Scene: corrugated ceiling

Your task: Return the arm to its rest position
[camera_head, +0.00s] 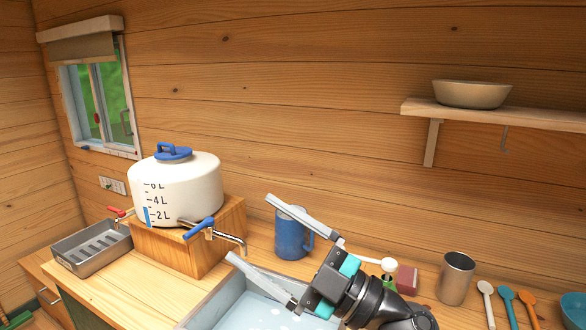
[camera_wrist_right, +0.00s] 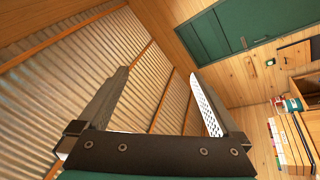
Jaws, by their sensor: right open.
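My right gripper (camera_head: 262,233) is in the head view, above the sink basin and counter, with its arm coming in from the lower right. Its two long fingers are spread apart and nothing is between them. They point left, towards the water tank's tap. In the right wrist view the gripper (camera_wrist_right: 160,105) is also open and empty, in front of the corrugated ceiling (camera_wrist_right: 90,65). My left gripper shows in neither view.
A white water tank (camera_head: 180,190) with a blue-handled tap stands on a wooden block (camera_head: 215,245). A blue mug (camera_head: 291,238) is behind the fingers. A metal cup (camera_head: 456,280) and spoons are right. A metal tray (camera_head: 92,250) is left. A bowl (camera_head: 470,94) sits on the shelf (camera_head: 540,117).

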